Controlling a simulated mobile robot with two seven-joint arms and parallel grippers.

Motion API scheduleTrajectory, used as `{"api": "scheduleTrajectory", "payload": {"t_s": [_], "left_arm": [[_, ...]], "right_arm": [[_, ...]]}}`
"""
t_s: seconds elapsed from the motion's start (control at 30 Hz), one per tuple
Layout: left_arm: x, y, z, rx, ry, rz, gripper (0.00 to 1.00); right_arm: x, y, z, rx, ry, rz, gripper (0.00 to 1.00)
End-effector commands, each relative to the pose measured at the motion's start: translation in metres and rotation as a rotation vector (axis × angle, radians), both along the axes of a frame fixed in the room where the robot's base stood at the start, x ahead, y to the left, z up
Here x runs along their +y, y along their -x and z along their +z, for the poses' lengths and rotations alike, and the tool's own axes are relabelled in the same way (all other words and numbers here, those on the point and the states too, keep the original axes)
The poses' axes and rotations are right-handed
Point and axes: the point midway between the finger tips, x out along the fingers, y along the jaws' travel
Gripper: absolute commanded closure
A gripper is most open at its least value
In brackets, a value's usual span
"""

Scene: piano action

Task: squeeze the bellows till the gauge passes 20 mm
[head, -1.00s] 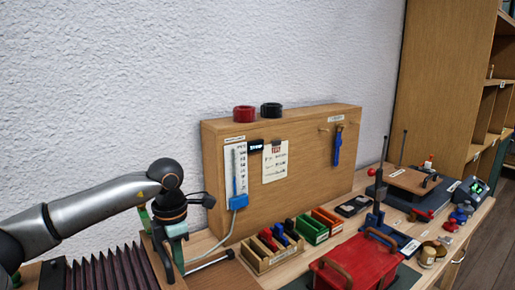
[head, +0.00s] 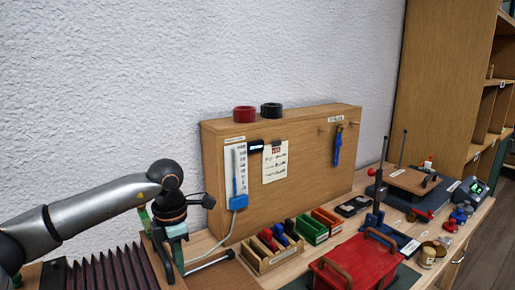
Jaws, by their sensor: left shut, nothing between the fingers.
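The bellows (head: 112,270) has dark pleats and wooden end boards, and lies at the lower left, cut off by the bottom edge. The gauge (head: 235,170) is a white scale with an upright tube and a blue base, fixed to the left of the wooden panel. Blue shows in the tube, but the marks are too small to read. My left gripper (head: 174,233) is at the right end of the bellows, pointing down beside the wooden end board. It is shut and holds nothing; whether it touches the board is unclear. My right gripper is out of view.
A wooden tray (head: 259,263) with red and blue items sits right of my left gripper, and a red box with handles (head: 352,263) is further right. Green and orange bins stand behind. The panel (head: 305,190) stands against the wall.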

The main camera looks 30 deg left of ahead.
Motion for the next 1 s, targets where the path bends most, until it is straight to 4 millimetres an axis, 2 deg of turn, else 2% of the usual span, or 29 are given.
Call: {"api": "scheduleTrajectory", "payload": {"t_s": [0.73, 1.0], "left_arm": [[0.0026, 0.0039, -0.0015, 0.011, -0.005, 0.003, 1.00], [0.0000, -0.0011, -0.0010, 0.011, -0.005, 0.002, 1.00]], "right_arm": [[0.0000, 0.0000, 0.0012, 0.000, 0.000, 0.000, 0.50], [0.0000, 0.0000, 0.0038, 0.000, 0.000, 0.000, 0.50]]}}
